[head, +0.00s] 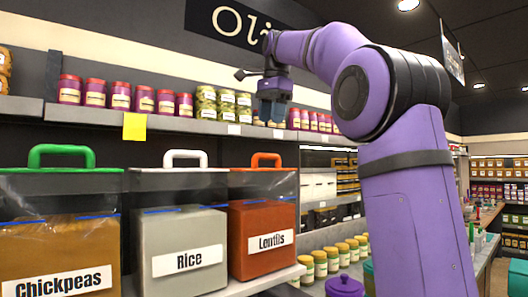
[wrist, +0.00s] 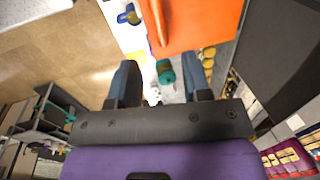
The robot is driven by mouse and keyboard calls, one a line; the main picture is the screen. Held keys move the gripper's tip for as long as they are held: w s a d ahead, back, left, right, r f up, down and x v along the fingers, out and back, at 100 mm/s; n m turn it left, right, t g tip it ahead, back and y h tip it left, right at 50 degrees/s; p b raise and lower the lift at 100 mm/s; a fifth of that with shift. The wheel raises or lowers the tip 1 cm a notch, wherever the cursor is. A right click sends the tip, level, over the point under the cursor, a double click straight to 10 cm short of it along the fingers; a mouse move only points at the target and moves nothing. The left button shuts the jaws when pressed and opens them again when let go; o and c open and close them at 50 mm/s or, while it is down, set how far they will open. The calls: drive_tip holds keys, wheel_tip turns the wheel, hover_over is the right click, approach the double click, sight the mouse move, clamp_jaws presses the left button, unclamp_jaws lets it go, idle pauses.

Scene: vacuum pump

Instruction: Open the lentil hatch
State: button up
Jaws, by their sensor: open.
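The lentil bin (head: 262,225) is the rightmost of three clear bins. It holds an orange-red block and bears a "Lentils" label. Its lid hatch has an orange handle (head: 266,160) and looks closed. My gripper (head: 271,115) points down above the handle in the head view, apart from it, with jars behind. In the wrist view my gripper (wrist: 162,78) is open with nothing held between its fingers. A large orange surface (wrist: 205,22) fills the top there, beyond the fingertips; I cannot tell whether it is the lentil bin.
The rice bin (head: 180,240) with a white handle and the chickpeas bin (head: 65,245) with a green handle stand to the left. A shelf (head: 190,126) with several jars runs above them. Several yellow-green jars (head: 332,262) stand at the right.

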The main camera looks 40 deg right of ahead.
drive_tip(key=f, duration=0.3)
drive_tip(key=w+f, duration=0.1)
drive_tip(key=f, duration=0.5)
drive_tip(key=shift+w+f, duration=0.25)
drive_tip(key=shift+w, duration=0.15)
clamp_jaws()
